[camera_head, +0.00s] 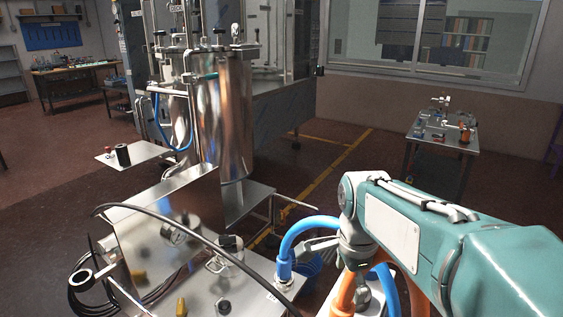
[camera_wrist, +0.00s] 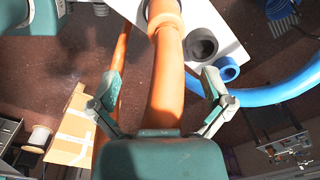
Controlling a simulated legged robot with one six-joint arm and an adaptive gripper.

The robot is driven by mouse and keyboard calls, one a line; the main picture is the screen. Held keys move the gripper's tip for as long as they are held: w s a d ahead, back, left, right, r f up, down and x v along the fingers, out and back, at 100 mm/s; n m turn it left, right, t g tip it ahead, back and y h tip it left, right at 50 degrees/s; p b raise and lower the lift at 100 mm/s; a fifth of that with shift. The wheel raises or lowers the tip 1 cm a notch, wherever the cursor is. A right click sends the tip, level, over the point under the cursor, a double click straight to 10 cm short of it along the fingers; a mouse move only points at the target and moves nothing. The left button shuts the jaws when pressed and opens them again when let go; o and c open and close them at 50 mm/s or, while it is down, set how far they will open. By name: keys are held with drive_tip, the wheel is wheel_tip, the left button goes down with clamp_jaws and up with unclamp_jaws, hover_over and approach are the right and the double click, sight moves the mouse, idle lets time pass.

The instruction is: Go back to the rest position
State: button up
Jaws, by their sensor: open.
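My gripper (camera_wrist: 161,80) is open in the wrist view, its two fingers spread on either side of a thick orange hose (camera_wrist: 168,75). The hose runs between the fingers, and I see no finger closed on it; contact cannot be told. In the head view my teal arm reaches in from the right, and its end is over the orange hose (camera_head: 344,296), with the fingers mostly hidden. The hose's upper end meets a fitting on a white surface (camera_wrist: 215,22) in the wrist view.
A blue hose (camera_head: 299,230) arches close beside my arm's end onto a metal bench (camera_head: 203,292). A steel tank (camera_head: 224,115) stands behind. A small table (camera_head: 446,144) stands back right. A cardboard box (camera_wrist: 72,130) lies lower left in the wrist view. Floor between tank and table is open.

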drive_tip(key=s+n+t, duration=0.5)
drive_tip(key=s+n, duration=0.8)
drive_tip(key=n, duration=0.3)
drive_tip(key=shift+r, duration=0.15)
drive_tip(key=shift+w+d, duration=0.1)
